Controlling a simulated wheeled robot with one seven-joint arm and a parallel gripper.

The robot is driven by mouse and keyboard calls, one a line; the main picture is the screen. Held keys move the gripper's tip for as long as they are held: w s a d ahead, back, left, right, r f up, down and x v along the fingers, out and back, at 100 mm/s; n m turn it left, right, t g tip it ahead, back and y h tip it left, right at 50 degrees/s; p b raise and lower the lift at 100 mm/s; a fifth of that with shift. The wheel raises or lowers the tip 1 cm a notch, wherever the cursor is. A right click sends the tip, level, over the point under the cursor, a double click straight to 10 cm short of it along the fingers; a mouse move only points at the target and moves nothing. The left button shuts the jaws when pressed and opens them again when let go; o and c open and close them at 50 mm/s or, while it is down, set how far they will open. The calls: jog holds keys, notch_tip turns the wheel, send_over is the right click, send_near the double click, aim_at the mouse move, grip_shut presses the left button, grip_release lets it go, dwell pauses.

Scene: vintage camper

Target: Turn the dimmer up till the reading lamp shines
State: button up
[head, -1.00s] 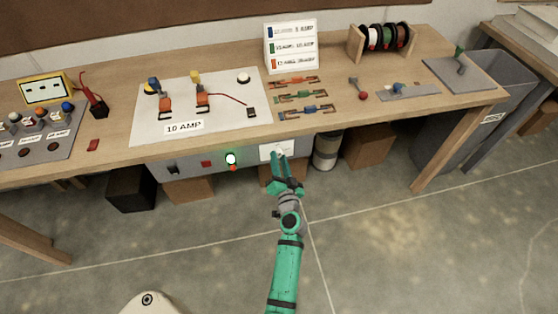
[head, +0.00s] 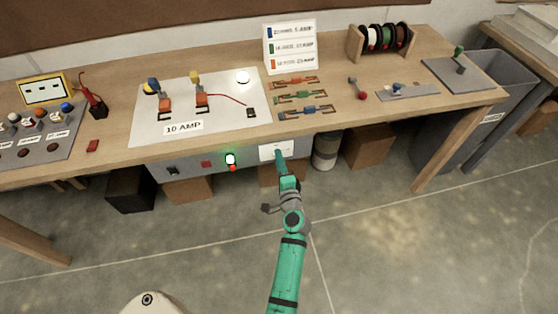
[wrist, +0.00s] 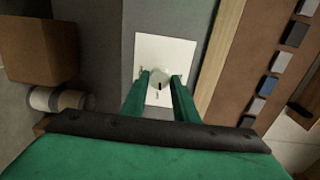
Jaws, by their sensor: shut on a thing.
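The dimmer is a pale round knob (wrist: 158,80) with a dark mark, on a white plate (wrist: 178,47). The plate (head: 268,152) is on the grey front panel under the bench edge in the head view. My gripper (head: 281,158) reaches up to the plate. In the wrist view, my gripper's green fingers (wrist: 160,82) are closed on both sides of the knob. A round white lamp (head: 243,77) on the white board glows brightly; I cannot tell for sure that it is the reading lamp.
The grey panel (head: 190,166) also has a lit green light (head: 230,158) and a red button (head: 206,164). Boxes and a round can (head: 326,150) stand below. Open floor lies in front.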

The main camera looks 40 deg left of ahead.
jog(key=shift+w+m, duration=0.1)
jog(key=shift+m, duration=0.9)
jog(key=o, duration=1.1)
jog(key=shift+c, duration=0.2)
jog(key=shift+d, duration=0.1)
jog(key=v, duration=1)
jog(key=shift+s+d, duration=0.25)
jog(key=shift+s, duration=0.05)
